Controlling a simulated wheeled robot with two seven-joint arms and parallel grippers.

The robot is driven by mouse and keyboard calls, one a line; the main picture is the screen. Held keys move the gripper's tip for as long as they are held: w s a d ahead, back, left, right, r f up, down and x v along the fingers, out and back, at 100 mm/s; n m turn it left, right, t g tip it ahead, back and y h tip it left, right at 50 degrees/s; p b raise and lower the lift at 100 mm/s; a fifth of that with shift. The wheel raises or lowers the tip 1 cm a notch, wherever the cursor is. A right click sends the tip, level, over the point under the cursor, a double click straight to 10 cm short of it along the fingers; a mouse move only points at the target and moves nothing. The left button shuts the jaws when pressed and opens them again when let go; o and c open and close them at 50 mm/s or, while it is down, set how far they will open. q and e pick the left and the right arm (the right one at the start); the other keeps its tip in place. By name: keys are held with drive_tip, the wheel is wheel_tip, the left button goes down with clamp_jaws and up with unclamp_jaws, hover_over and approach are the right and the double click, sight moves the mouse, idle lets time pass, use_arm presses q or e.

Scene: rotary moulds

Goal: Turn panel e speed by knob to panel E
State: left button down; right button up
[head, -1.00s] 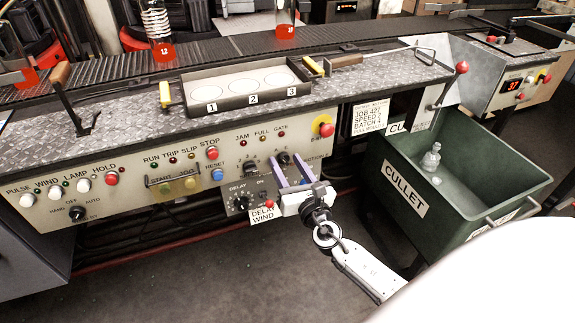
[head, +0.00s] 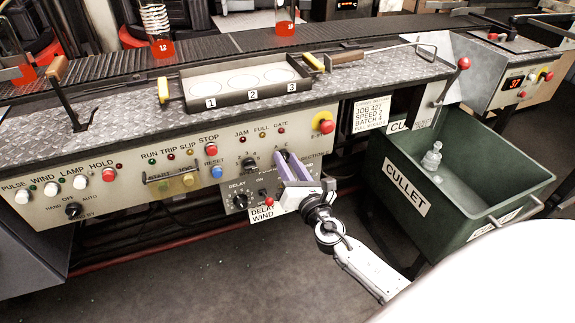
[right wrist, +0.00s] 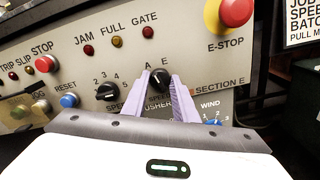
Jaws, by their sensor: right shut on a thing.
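The panel has a black knob (right wrist: 159,79) with the letters A and E above it, seen in the right wrist view. My right gripper (right wrist: 160,86) is shut on this knob, one lilac finger on each side. The label below the knob is partly covered by the fingers, and I cannot clearly tell which letter its pointer faces. In the head view the right gripper (head: 282,156) reaches the panel from the lower right, and its fingertips hide most of the knob. My left gripper is not in view.
A black numbered knob (right wrist: 107,91) is just left of the held one. The red E-stop (right wrist: 236,11) is above right. The delay box (head: 240,201) with its switch is below left. The green cullet bin (head: 480,195) stands to the right of my arm.

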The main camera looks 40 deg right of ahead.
drive_tip(key=m+b, duration=0.3)
drive_tip(key=m, duration=0.4)
drive_tip(key=shift+f+m, duration=0.15)
drive_tip(key=shift+m, duration=0.95)
drive_tip(key=o, duration=1.1)
drive_tip(key=shift+c, duration=0.2)
drive_tip(key=shift+s, duration=0.15)
